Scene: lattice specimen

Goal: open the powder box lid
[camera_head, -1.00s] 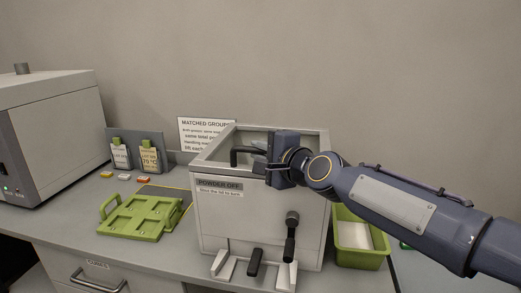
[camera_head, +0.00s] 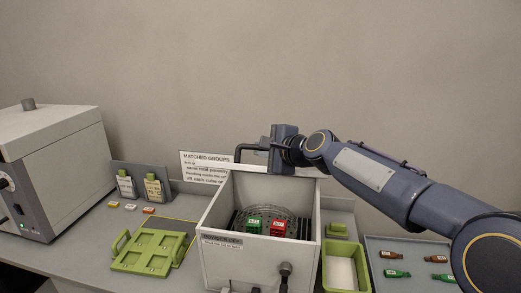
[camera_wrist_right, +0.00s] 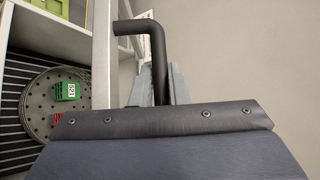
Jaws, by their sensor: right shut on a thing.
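The powder box (camera_head: 215,230) is a white box labelled "POWDER OFF", and its top stands open. Inside, a green block (camera_head: 254,226) and a red block (camera_head: 277,228) rest on a round perforated plate, also visible in the right wrist view (camera_wrist_right: 40,100). My right gripper (camera_head: 264,150) is shut on the black lid handle (camera_head: 240,150) above the box's back edge. The bent handle also shows in the right wrist view (camera_wrist_right: 157,55). The lid appears raised at the back, mostly hidden by its angle and the gripper. My left gripper is out of view.
A green tray (camera_head: 150,251) lies left of the box, with two labelled bottles (camera_head: 153,188) behind it. A green bin (camera_head: 341,272) stands to the right, near several small brown and green vials (camera_head: 397,273). A grey machine (camera_head: 60,170) stands far left.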

